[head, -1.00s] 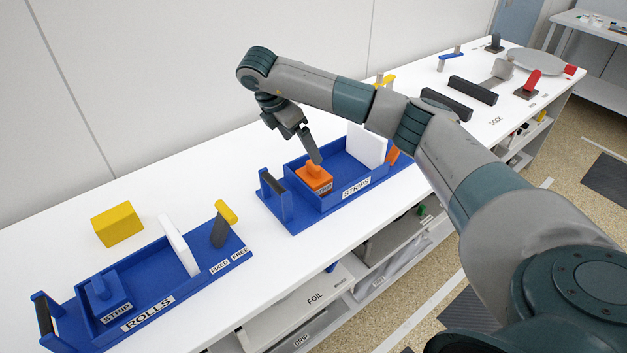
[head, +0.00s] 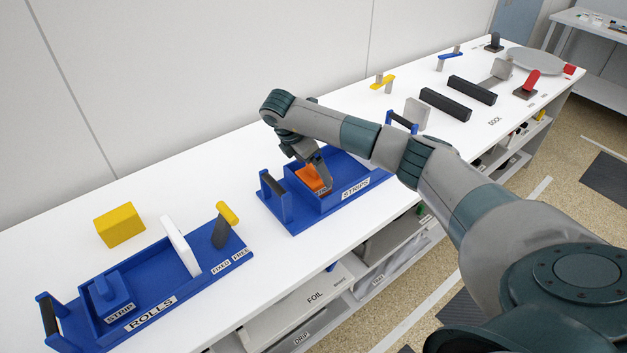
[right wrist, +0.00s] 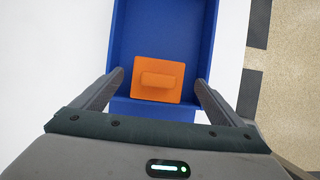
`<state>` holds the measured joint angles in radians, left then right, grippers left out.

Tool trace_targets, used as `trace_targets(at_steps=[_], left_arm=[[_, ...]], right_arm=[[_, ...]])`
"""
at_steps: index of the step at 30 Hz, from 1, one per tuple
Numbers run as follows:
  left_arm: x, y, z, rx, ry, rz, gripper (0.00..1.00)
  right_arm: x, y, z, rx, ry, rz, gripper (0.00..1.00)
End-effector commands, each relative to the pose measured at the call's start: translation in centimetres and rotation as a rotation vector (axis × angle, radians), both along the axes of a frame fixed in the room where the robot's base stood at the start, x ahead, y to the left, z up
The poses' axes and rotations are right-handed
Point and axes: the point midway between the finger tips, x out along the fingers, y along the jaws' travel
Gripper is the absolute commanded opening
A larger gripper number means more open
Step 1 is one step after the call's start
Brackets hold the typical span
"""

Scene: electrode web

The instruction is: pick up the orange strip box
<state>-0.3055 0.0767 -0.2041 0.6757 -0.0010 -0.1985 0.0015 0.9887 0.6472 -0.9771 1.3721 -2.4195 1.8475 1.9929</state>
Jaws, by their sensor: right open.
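The orange strip box (head: 309,178) sits in the near-left part of the blue STRIPS tray (head: 345,198), partly hidden by my right gripper in the head view. In the right wrist view the orange strip box (right wrist: 158,92) shows whole, a square block with a raised bar handle on top. My right gripper (head: 322,180) is open over the box. Its two fingers stand on either side of the box in the wrist view, with gaps left and right; I cannot tell how far above it they are. My left gripper is not in view.
A blue ROLLS tray (head: 178,293) with a blue strip box (head: 110,296) stands at the left. A yellow block (head: 120,226) lies behind it. Black bars (head: 446,104) and other tools lie farther right.

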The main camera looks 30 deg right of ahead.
Motion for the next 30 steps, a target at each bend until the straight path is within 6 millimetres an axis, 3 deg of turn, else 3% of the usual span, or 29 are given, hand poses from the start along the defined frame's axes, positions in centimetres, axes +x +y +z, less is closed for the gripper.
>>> trace_targets(at_steps=[11,20,24,30], left_arm=[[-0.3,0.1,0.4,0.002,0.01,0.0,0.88],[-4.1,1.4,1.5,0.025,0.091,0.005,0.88],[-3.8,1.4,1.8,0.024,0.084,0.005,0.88],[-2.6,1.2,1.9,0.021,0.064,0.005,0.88]], right_arm=[[0.0,-0.3,-0.4,0.0,0.002,-0.002,0.92],[0.3,-1.8,-3.1,-0.001,0.004,-0.003,0.92],[0.4,-2.2,-4.3,0.0,0.003,-0.001,0.92],[0.4,-2.3,-4.6,0.0,0.001,0.001,0.92]])
